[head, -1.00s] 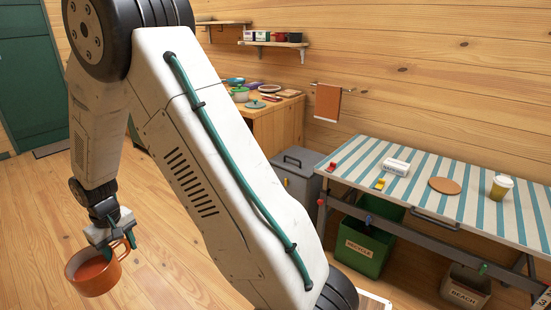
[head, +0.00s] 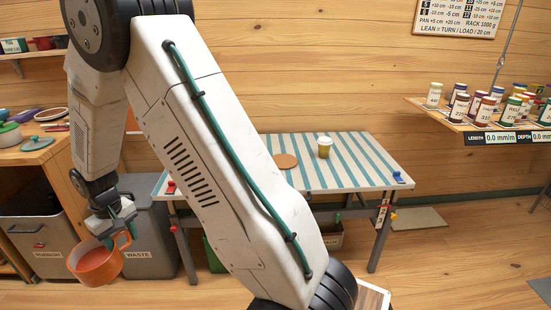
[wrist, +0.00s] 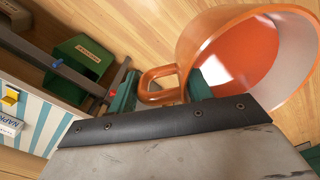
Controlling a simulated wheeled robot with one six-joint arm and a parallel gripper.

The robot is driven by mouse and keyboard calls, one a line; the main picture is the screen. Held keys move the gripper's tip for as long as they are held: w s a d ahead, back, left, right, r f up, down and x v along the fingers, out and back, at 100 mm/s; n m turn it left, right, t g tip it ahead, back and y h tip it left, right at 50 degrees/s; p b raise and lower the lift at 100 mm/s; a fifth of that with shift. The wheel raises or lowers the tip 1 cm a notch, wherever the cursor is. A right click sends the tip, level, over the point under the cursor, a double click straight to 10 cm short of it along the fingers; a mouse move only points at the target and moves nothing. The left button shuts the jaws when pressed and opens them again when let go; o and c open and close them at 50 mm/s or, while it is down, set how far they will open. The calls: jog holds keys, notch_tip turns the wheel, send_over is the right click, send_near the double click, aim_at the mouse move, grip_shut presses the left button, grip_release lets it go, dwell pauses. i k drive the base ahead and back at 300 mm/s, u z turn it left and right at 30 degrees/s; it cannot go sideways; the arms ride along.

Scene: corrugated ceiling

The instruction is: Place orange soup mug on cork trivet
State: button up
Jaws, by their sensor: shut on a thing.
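The orange soup mug (head: 95,264) hangs in the air at the lower left of the head view, with orange-red soup inside. My gripper (head: 118,238) is shut on the mug's handle. In the wrist view the mug (wrist: 190,40) fills the upper right, and my green-padded gripper (wrist: 162,92) has the handle between its fingers. The round cork trivet (head: 286,161) lies flat on the striped table (head: 335,180), to the right of the mug and partly beside my arm. Nothing stands on the trivet.
The grey waste bin (head: 150,235) is behind the mug. A shelf of jars (head: 480,125) is at the right. A green bin (wrist: 82,60) shows under the table.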

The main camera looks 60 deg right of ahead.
aim_at(287, 162)
jog(key=z, duration=1.35)
jog(key=i, duration=0.75)
